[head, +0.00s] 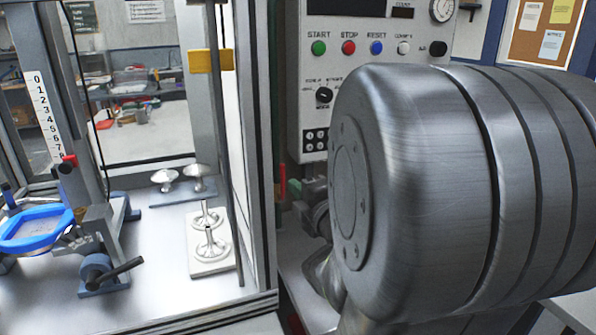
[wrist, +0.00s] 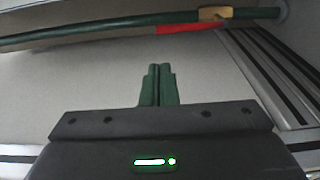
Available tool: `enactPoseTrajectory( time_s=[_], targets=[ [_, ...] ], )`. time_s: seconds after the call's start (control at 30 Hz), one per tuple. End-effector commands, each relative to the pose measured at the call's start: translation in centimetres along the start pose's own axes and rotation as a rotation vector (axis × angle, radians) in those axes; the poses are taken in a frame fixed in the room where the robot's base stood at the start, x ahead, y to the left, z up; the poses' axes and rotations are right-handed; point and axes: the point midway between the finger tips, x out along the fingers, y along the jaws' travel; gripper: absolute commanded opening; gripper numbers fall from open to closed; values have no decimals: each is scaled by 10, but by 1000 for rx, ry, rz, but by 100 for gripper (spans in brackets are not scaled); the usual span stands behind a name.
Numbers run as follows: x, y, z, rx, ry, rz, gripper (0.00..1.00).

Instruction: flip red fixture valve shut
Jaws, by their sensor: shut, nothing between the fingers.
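In the wrist view a red lever-like strip (wrist: 188,28) lies along a green pipe (wrist: 90,32), beside a brass-coloured fitting (wrist: 216,14). It appears roughly in line with the pipe. In the head view a narrow red upright piece (head: 282,183) shows at the machine post, left of my arm; I cannot tell if it is the same part. My gripper (wrist: 158,68) is shut and empty, its green fingers together, pointing toward the pipe with a visible gap below it. In the head view my gripper is hidden behind my large metal arm link.
A control panel (head: 375,75) with coloured buttons stands behind my arm. Left, a framed enclosure holds a blue-rimmed ring (head: 38,228), a scale (head: 45,118) with a small red knob (head: 68,163), and metal parts on a pale block (head: 208,245). Metal rails (wrist: 270,85) run at right in the wrist view.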

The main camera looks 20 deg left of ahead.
Motion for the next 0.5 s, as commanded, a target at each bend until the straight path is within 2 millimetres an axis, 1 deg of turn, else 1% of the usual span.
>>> enactPoseTrajectory(
  time_s=[0.17,0.27,0.37,0.5],
  targets=[
    [3,0,0,0,1,0,0],
    [10,1,0,1,1,0,0],
    [24,1,-1,1,3,-1,0],
    [48,1,-1,1,3,-2,0]
  ],
)
